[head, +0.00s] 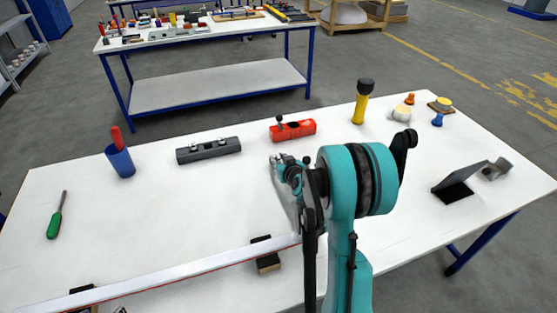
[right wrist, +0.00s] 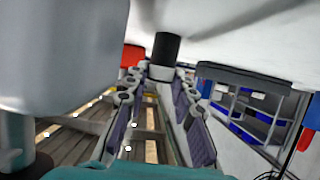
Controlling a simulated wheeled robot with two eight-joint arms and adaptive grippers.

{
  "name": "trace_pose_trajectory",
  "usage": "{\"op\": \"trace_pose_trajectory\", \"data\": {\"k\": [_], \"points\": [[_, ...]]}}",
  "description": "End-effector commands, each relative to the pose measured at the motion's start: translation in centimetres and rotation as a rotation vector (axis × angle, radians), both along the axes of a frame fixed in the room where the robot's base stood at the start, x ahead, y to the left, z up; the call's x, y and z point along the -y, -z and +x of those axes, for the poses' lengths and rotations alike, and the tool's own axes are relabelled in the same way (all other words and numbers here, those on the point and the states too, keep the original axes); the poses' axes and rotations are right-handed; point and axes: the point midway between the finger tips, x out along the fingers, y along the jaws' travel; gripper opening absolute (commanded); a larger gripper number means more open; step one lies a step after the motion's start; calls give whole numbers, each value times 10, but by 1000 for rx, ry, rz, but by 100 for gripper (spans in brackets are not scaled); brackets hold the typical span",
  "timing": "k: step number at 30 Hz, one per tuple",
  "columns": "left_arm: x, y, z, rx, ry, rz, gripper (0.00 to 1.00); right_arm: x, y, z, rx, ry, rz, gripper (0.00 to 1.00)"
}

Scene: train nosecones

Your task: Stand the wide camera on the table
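My right gripper (head: 287,167) is over the middle of the white table, its arm coming up from the lower right. In the right wrist view its two fingers (right wrist: 155,85) close in on a small pale body with a black cylinder, which I take to be the wide camera (right wrist: 167,48). The black end points away from the fingers, towards the table surface. In the head view only a small piece of the camera (head: 275,159) shows at the fingertips. I cannot tell whether it touches the table. My left gripper is out of view.
A red plane (head: 297,130) and a grey plane (head: 208,150) lie behind the gripper. A blue cup (head: 121,162) and green screwdriver (head: 57,217) are at left. A long straight bar (head: 190,269) lies in front. A yellow-black tool (head: 361,104) stands at the back right. Centre-left is clear.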

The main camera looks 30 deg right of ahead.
Motion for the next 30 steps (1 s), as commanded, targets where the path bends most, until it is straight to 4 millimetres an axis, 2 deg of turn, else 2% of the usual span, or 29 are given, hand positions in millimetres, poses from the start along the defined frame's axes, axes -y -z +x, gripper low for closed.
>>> {"op": "trace_pose_trajectory", "data": {"k": [1,2,14,30], "points": [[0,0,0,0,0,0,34,0,0,0,-1,0,0,38],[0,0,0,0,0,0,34,0,0,0,-1,0,0,45],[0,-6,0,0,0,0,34,0,-5,0,-1,0,0,45],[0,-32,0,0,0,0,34,-22,-45,-95,-1,2,-1,45]]}}
